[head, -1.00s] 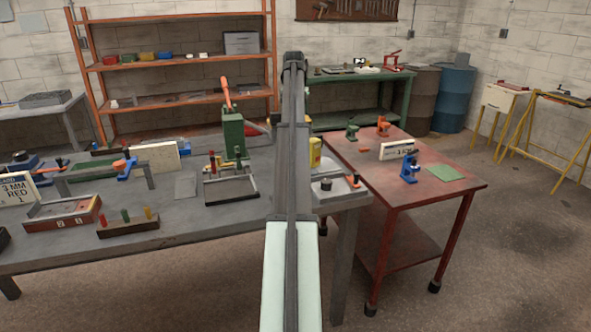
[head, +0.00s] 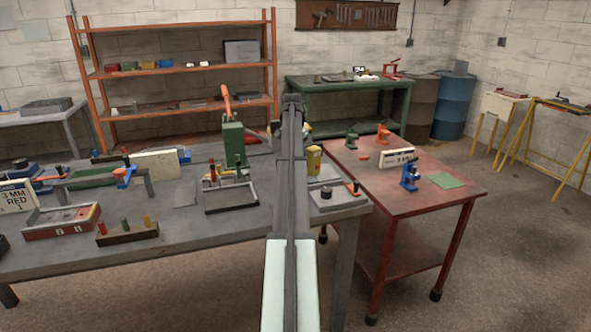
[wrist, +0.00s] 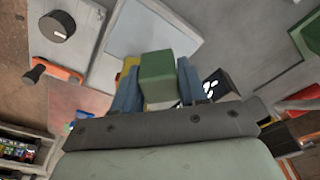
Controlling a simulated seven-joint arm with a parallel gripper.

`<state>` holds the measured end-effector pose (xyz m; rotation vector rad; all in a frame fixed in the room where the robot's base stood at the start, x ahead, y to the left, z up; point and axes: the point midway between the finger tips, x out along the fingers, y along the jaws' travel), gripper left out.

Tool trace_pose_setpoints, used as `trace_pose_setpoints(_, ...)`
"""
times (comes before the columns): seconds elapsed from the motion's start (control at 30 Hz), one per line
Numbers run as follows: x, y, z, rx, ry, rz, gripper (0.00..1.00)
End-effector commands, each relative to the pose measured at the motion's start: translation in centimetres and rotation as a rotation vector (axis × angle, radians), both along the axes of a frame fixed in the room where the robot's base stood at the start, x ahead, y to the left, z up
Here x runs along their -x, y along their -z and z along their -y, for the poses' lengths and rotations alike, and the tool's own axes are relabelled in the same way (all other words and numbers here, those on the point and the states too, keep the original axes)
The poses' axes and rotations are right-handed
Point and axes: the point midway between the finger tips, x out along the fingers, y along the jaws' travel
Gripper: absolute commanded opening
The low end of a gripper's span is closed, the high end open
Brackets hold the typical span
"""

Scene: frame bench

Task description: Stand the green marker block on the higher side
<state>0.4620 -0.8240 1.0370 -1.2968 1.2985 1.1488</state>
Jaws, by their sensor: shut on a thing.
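The green marker block (wrist: 158,72) is between the two blue fingers of my gripper (wrist: 158,88) in the wrist view. My gripper is shut on it and holds it above the grey bench. A light grey square plate (wrist: 150,28) lies beyond the block in the wrist view. In the head view my arm hides the gripper and the block. I cannot tell which thing has the higher side.
A yellow container (head: 313,160) and a grey box with a black knob (head: 327,194) are at the grey bench's right end. A green press (head: 233,145) stands left of my arm. The red table (head: 440,200) holds blue, green and orange tools and a sign (head: 397,158).

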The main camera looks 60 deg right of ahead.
Motion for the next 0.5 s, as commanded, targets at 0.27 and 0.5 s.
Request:
trace_pose_setpoints(0.27,0.0,2.9,0.0,0.001,0.000,0.001,0.11)
trace_pose_setpoints(0.5,0.0,4.5,-0.1,-0.001,0.000,0.000,0.11)
